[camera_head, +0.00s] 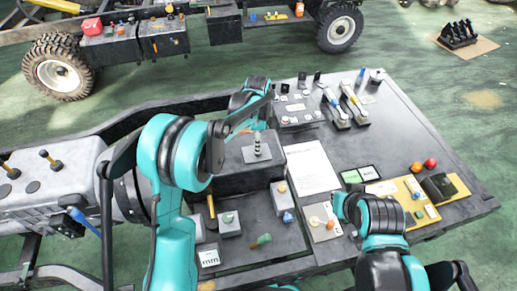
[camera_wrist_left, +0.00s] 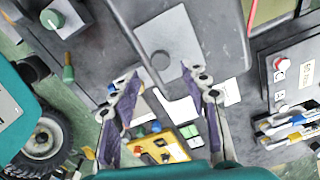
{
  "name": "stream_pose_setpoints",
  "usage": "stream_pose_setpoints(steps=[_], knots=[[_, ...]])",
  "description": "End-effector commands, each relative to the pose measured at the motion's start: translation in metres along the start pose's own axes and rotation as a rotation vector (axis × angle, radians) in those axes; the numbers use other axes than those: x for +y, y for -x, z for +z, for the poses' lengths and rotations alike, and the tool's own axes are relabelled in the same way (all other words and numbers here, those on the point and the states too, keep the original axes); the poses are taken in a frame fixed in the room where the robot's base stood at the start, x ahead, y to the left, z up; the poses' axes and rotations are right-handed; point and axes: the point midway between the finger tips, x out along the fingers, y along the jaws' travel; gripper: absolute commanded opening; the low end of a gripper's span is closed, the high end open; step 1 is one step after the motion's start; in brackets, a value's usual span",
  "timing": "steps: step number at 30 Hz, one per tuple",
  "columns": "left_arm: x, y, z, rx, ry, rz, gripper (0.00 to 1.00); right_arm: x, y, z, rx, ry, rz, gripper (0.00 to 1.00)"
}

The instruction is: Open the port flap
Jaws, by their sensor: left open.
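I cannot pick out the port flap for certain. In the left wrist view a light grey plate with a round grey disc (camera_wrist_left: 160,60) lies ahead of my fingers. My left gripper (camera_wrist_left: 162,85) is open, its two purple-lined fingers apart with nothing between them. In the head view my left arm reaches in from the left, and its far end (camera_head: 255,100) is above the bench, behind the dark block (camera_head: 232,177) with a striped post (camera_head: 257,147). My right arm shows at the lower right, but its fingers do not show.
Small boxes with knobs stand near the front. A wheeled chassis (camera_head: 150,38) is behind, with green floor between.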

Motion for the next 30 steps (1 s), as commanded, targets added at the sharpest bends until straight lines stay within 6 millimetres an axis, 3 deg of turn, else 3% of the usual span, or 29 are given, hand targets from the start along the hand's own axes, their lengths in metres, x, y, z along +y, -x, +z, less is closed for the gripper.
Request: stream_pose_setpoints(steps=[3, 9, 19, 20, 25, 30], knots=[[-0.001, -0.023, 0.000, 0.000, 0.001, -0.001, 0.46, 0.000, -0.004, 0.003, 0.000, 0.000, 0.000, 0.00], [0.000, -0.045, 0.000, 0.000, 0.002, -0.001, 0.46, 0.000, -0.007, 0.005, 0.000, 0.000, 0.000, 0.00], [0.000, -0.050, 0.000, 0.000, 0.003, -0.001, 0.46, 0.000, -0.007, 0.005, 0.000, 0.000, 0.000, 0.00], [0.000, -0.050, 0.000, 0.000, 0.003, -0.001, 0.43, 0.000, -0.007, 0.005, 0.000, 0.000, 0.000, 0.00], [0.000, -0.050, 0.000, 0.000, 0.003, -0.001, 0.00, 0.000, -0.007, 0.005, 0.000, 0.000, 0.000, 0.00], [-0.001, -0.050, 0.000, 0.001, 0.003, 0.002, 0.00, 0.000, -0.007, 0.005, 0.000, 0.000, 0.000, 0.00]])
